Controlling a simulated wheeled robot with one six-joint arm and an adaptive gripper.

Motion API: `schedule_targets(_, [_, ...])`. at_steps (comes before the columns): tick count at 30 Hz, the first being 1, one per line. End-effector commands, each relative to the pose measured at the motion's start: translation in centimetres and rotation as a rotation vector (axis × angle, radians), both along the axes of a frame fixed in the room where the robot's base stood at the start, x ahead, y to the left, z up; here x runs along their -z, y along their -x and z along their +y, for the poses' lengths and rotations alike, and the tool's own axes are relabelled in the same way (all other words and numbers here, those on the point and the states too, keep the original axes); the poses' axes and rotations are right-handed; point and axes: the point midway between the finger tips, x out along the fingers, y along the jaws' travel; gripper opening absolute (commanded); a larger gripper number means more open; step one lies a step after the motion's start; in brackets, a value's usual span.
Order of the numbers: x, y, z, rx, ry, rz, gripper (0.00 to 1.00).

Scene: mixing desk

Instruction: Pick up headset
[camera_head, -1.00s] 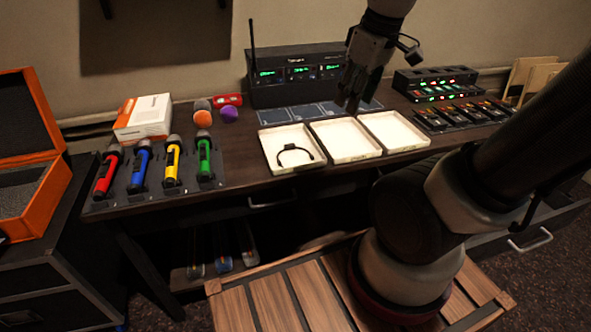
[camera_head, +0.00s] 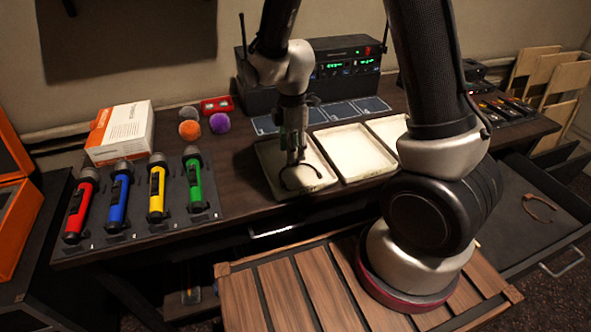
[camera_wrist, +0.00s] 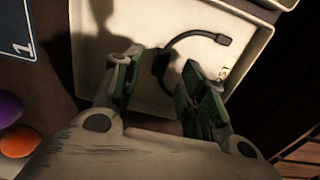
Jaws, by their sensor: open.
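A thin black headset (camera_head: 311,186) with a boom microphone lies in the leftmost white tray (camera_head: 266,160) on the desk. My gripper (camera_head: 294,160) is open and points down over that tray, low and close to the headset. In the wrist view the headset (camera_wrist: 190,38) curves from between my open green-padded fingers (camera_wrist: 164,80) out to the microphone tip at the upper right. Its dark block sits between the fingers. My fingers hide part of it in the head view. I cannot tell whether they touch it.
Two more white trays (camera_head: 352,166) stand to the right. A receiver (camera_head: 340,70) is behind them. Colored microphones (camera_head: 157,195), a white box (camera_head: 118,128) and foam balls (camera_head: 219,123) are at the left. An open drawer (camera_head: 505,190) at the right holds a thin tan curved item (camera_head: 541,208).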

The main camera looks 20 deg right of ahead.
Motion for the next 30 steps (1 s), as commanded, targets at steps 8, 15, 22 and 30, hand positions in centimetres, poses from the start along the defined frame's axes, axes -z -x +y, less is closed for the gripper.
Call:
schedule_targets(8, [3.3,0.1,-0.1,0.002,0.000,0.001,0.41])
schedule_targets(15, [3.4,0.0,-0.1,0.002,0.000,0.000,0.36])
schedule_targets(22, [3.4,0.0,-0.1,0.002,0.000,0.000,0.00])
schedule_targets(30, [3.3,0.0,0.0,0.002,0.000,-0.001,0.00])
